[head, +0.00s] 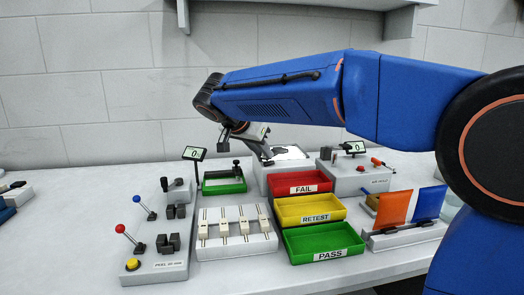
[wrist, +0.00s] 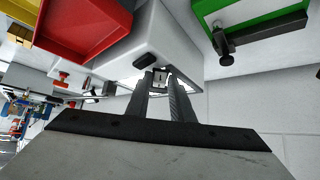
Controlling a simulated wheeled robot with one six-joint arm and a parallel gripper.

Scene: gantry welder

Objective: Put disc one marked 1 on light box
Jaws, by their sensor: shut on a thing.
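My gripper (wrist: 160,78) is shut on a small pale thing with a dark mark, which I take to be disc one (wrist: 159,76); the mark is too small to read surely. In the head view my gripper (head: 266,158) points down at the light box (head: 262,182), a pale box with a bright white top, behind the red tray. The disc cannot be made out in the head view. In the wrist view the light box (wrist: 160,45) lies just beyond the fingertips. Whether the disc touches its top I cannot tell.
Red FAIL (head: 297,189), yellow RETEST (head: 310,217) and green PASS (head: 324,254) trays stand in front of the light box. A green-framed fixture (head: 222,190) is at its left, a grey tester (head: 355,183) at its right.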

